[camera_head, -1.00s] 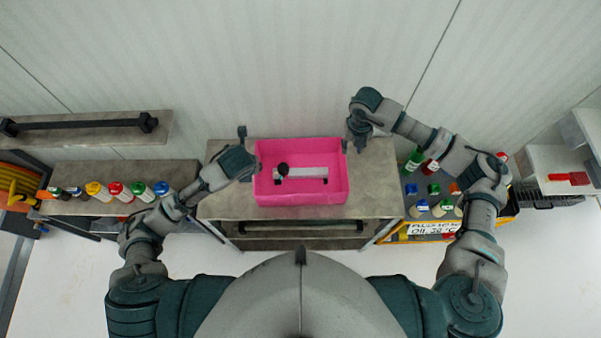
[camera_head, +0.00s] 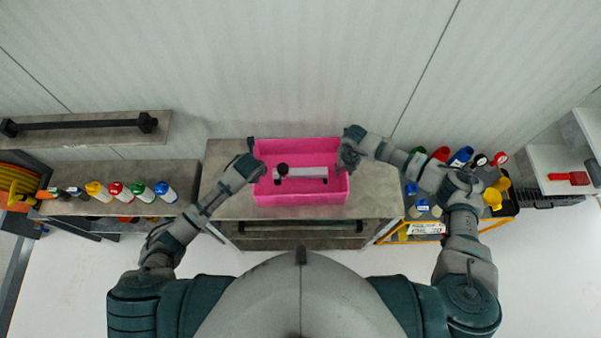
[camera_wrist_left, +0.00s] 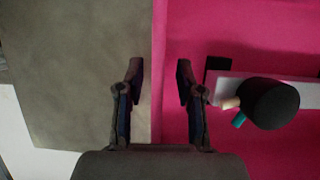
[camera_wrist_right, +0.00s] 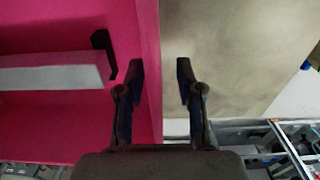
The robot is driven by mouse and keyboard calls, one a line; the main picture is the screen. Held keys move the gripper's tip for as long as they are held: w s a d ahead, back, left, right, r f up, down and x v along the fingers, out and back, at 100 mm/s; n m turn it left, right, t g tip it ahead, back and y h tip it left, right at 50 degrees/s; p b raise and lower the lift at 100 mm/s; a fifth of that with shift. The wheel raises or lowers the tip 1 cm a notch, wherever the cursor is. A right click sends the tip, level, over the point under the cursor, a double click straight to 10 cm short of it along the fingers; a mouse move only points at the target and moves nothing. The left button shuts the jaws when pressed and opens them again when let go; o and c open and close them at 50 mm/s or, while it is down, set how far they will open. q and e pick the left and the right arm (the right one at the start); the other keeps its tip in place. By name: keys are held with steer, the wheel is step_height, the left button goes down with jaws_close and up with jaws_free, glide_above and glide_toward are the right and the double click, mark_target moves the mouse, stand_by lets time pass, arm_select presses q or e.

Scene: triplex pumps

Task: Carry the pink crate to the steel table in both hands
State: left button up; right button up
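The pink crate (camera_head: 300,199) sits on a grey-brown table (camera_head: 375,200). A white bar (camera_head: 308,172) with a black knob (camera_head: 282,170) lies inside it. My left gripper (camera_head: 254,158) is at the crate's left wall. In the left wrist view its open fingers (camera_wrist_left: 160,83) stand on either side of that wall (camera_wrist_left: 158,50), with gaps visible. My right gripper (camera_head: 345,160) is at the right wall. In the right wrist view its fingers (camera_wrist_right: 160,82) are also open, one on each side of that wall (camera_wrist_right: 149,40). I cannot tell whether this table is the steel one.
A side bench (camera_head: 70,207) with several coloured-cap bottles stands at the left. A rack (camera_head: 425,228) with bottles and cups stands at the right, under my right arm. The wall is close behind the table. Pale floor lies open in front.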

arm_select(q)
steer(key=shift+d+f, duration=0.1)
arm_select(e)
steer(key=shift+f, duration=0.15)
arm_select(q)
steer(key=shift+c, duration=0.5)
arm_select(e)
steer(key=shift+a, duration=0.1)
steer(key=shift+c, duration=0.5)
arm_select(q)
steer(key=shift+a, duration=0.35)
jaws_close()
arm_select(e)
steer(key=shift+a, duration=0.15)
jaws_close()
arm_select(q)
steer(key=shift+w+d, duration=0.1)
steer(key=shift+d, duration=0.05)
